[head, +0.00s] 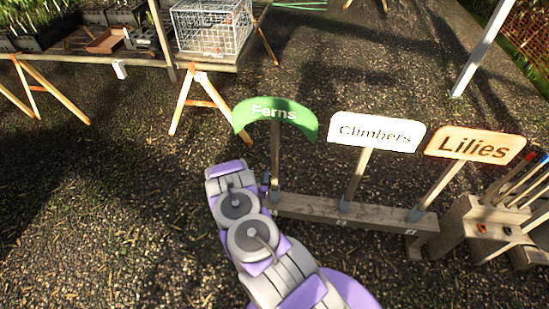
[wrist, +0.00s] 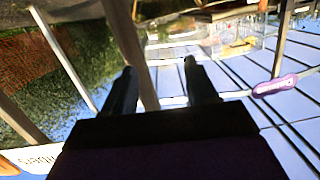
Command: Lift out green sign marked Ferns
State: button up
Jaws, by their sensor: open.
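The green Ferns sign (head: 292,118) stands upright at the left end of a wooden rack (head: 315,208), its thin stake (head: 275,160) going down into the rack. My gripper (head: 267,188) is beside the lower part of this stake, mostly hidden by my arm in the head view. In the wrist view my gripper (wrist: 158,64) is open, with a wooden stake (wrist: 130,45) running between its fingers, nearer the left one. I cannot tell whether a finger touches it.
A white Climbers sign (head: 376,132) and an orange Lilies sign (head: 474,146) stand in the same rack to the right. A wooden block with tools (head: 480,225) is at far right. A bench with a wire crate (head: 212,27) stands behind. Gravel on the left is clear.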

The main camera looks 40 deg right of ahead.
aim_at(274, 140)
jog(key=s+d+h, duration=0.2)
jog(key=s+d, duration=0.2)
jog(key=shift+n+t, duration=0.3)
jog(key=shift+t, duration=0.1)
jog(key=x, duration=0.6)
jog(key=f+x, duration=0.1)
jog(key=x, duration=0.2)
jog(key=shift+w+p, duration=0.4)
jog(key=shift+w, duration=0.1)
jog(key=shift+a, duration=0.1)
jog(key=shift+a+r, duration=0.1)
jog(key=c, duration=1)
jog(key=shift+c, duration=0.2)
jog(key=shift+r+p, duration=4.1)
jog(key=shift+r, duration=2.2)
